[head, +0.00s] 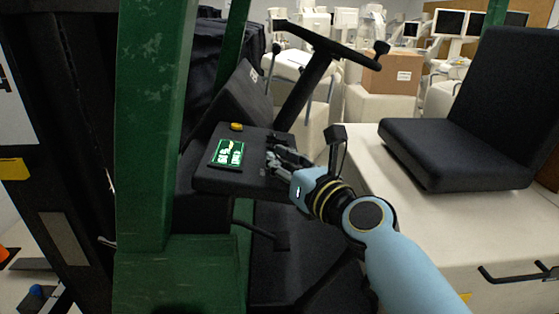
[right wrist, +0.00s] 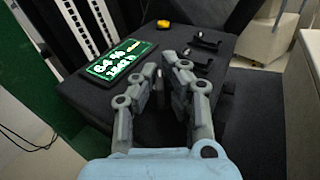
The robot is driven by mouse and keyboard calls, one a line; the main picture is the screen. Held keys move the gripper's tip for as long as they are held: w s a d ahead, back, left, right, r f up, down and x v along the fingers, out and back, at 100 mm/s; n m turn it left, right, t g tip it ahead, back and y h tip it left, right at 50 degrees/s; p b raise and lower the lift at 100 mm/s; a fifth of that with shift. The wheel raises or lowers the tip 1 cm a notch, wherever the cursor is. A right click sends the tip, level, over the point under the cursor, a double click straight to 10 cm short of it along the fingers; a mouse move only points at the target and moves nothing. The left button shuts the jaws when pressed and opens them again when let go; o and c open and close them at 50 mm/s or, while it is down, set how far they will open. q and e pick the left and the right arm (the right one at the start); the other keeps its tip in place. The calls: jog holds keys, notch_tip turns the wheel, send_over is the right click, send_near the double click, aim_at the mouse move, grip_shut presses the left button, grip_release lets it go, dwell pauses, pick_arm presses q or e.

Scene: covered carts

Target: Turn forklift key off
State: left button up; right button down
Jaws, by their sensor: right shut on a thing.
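The forklift's black dash panel (head: 208,181) carries a lit green display (head: 228,153) and a yellow button (head: 236,127). The display also shows in the right wrist view (right wrist: 118,60), with the yellow button (right wrist: 163,24) beyond it. My right gripper (head: 271,157) is at the panel's right part, just right of the display. In the right wrist view its fingers (right wrist: 168,72) are closed in over the panel, pinching something small. This looks like the forklift key, but the fingertips hide it, so I cannot tell how it is turned. My left gripper is not in view.
Small black levers (right wrist: 204,41) stand on the panel just beyond my fingers. The steering wheel (head: 331,43) and its column rise behind the panel. A green post (head: 150,120) stands left, a black seat (head: 440,155) right. A cardboard box (head: 393,73) and medical carts are behind.

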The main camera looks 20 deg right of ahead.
jog(key=shift+f+n+y+b, duration=0.15)
jog(key=shift+n+y+b, duration=0.35)
jog(key=shift+y+b, duration=0.3)
jog(key=n+g+y+b, duration=0.3)
jog(key=n+y+b, duration=0.1)
jog(key=b, duration=0.1)
jog(key=n+g+y+b, duration=0.3)
jog(key=n+y+b, duration=0.1)
jog(key=y+b, duration=0.1)
jog(key=shift+f+g, duration=0.1)
jog(key=shift+g, duration=0.2)
jog(key=shift+n+g+y+b, duration=0.85)
jog(key=shift+n+g, duration=0.35)
jog(key=shift+g, duration=0.2)
jog(key=shift+n+g+y+b, duration=0.8)
jog(key=shift+n+g, duration=0.4)
jog(key=shift+g, duration=0.2)
jog(key=shift+r, duration=0.2)
jog(key=c, duration=1.4)
grip_release()
jog(key=shift+c, duration=0.2)
jog(key=v, duration=1.2)
